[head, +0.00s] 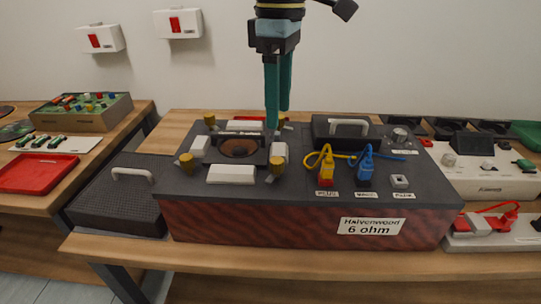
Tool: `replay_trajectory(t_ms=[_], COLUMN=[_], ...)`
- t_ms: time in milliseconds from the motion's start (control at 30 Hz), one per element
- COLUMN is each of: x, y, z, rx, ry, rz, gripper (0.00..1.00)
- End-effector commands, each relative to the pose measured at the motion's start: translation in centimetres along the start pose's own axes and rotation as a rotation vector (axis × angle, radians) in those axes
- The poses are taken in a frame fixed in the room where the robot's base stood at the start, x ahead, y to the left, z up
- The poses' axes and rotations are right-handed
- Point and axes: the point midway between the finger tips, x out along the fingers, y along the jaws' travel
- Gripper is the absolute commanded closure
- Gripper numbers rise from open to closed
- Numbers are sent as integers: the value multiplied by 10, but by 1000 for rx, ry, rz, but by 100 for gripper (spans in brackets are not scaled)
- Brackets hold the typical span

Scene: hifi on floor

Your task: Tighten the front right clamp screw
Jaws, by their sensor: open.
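A dark box with a wood-patterned front labelled "Halvenwood 6 ohm" (300,221) stands on the table. On its top left, a round dark speaker-like part in a black frame (238,149) sits among white blocks. The front right clamp screw (276,166) has a yellow knob and stands beside the right white block (280,151). The front left clamp screw (186,160) and back left one (209,118) have similar yellow knobs. My gripper (275,122) points down with teal fingers, open and empty, above and behind the front right screw. Its fingers partly hide the back right corner.
Yellow (326,168) and blue (366,163) plugs with cables stand right of the clamps. A black lid with a grey handle (347,128) is behind them. A dark case (128,190) is at the left. A red tray (38,174) lies on the left table.

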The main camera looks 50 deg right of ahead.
Motion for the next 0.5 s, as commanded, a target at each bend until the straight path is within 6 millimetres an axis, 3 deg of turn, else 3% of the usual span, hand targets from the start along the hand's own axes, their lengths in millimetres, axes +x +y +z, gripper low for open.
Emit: replay_trajectory(t_ms=[500], x=[86], y=[-1], z=[-2], rx=[1], ry=[2], rz=[-3], gripper=[38])
